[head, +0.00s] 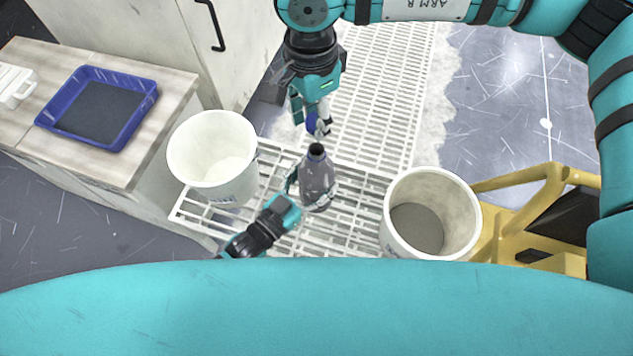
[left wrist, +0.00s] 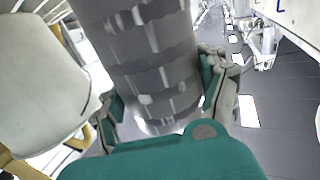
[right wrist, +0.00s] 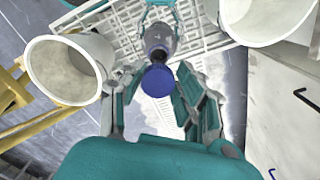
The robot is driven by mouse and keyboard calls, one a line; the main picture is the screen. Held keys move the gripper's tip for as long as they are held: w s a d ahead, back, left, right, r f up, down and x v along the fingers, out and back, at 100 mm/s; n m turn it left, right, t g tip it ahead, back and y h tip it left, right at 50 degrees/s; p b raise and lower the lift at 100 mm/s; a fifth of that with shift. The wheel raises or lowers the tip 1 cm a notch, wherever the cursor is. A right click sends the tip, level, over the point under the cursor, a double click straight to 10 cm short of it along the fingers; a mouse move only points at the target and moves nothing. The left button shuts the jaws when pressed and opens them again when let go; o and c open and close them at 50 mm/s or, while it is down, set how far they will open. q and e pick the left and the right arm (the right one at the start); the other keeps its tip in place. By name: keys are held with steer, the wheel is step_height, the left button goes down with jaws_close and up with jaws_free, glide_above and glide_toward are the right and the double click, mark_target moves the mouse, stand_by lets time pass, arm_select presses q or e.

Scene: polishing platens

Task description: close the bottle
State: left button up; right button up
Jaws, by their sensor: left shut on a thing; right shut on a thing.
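The grey bottle (head: 317,178) stands upright with its dark, uncapped neck (head: 316,151) facing up. My left gripper (head: 306,190) is shut around the bottle's body; the left wrist view shows the grey, banded bottle (left wrist: 152,60) between its fingers (left wrist: 165,95). My right gripper (head: 318,118) is shut on a blue cap (head: 312,122), a little above and beyond the neck in the head view. In the right wrist view the blue cap (right wrist: 158,80) is at the fingertips (right wrist: 155,88), and the bottle (right wrist: 158,42) shows behind it, its mouth partly hidden by the cap.
A white bucket (head: 190,150) stands left of the bottle and another white bucket (head: 461,205) stands to the right. Below is white slatted grating (head: 270,215). A blue tray (head: 140,110) lies on a wooden-topped counter (head: 175,88) at left. A yellow frame (head: 545,200) stands at right.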

mark_target(313, 152)
steer(key=shift+f, duration=2.5)
steer(key=shift+f, duration=0.1)
steer(key=shift+f, duration=0.8)
steer(key=shift+f, duration=0.6)
